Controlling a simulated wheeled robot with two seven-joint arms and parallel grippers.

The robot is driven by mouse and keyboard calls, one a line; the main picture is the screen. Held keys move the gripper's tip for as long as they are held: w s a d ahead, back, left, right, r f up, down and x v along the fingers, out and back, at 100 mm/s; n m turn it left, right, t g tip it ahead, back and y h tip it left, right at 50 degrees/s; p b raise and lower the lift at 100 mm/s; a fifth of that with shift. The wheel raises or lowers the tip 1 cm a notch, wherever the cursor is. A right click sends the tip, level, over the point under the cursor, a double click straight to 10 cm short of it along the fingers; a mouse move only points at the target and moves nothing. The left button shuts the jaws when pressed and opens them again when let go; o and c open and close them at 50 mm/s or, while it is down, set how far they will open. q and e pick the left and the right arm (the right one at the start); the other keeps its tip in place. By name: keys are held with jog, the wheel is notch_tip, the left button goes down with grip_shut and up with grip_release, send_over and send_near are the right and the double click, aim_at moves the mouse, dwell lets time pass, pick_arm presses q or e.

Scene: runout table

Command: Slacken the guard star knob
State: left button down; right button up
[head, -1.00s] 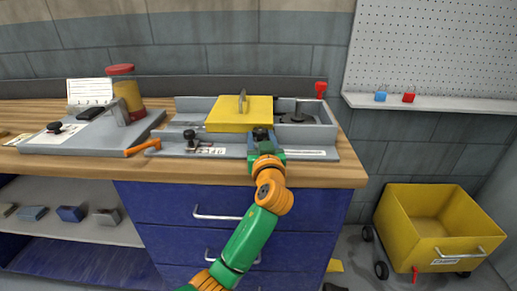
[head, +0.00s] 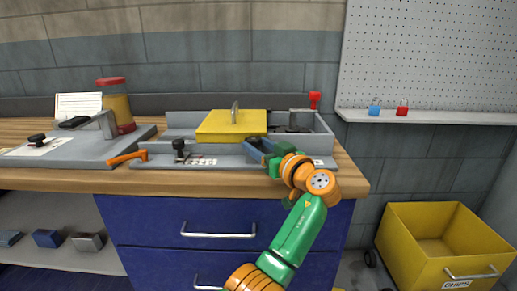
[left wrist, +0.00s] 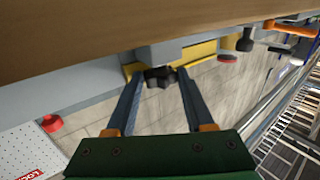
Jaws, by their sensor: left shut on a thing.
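The yellow guard (head: 228,127) with its upright grey fin sits on the grey machine bed on the bench. The black star knob (left wrist: 160,77) shows in the left wrist view between my two fingertips, in front of the guard's edge. My left gripper (head: 258,149) reaches in from the right at the guard's front; its fingers also show in the left wrist view (left wrist: 158,82). It is shut on the star knob. In the head view the fingers hide the knob. How far the knob is turned cannot be told. My right gripper is not in view.
A second black knob (head: 180,147) and an orange lever (head: 128,157) stand left along the front rail. A red knob (head: 314,99) rises at the back right. A red-lidded jar (head: 115,105) stands back left. A yellow chip bin (head: 410,240) is on the floor.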

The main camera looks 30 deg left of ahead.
pick_arm(q)
jog(key=shift+r, duration=0.1)
jog(key=c, duration=0.6)
grip_release()
jog(key=shift+o, duration=0.2)
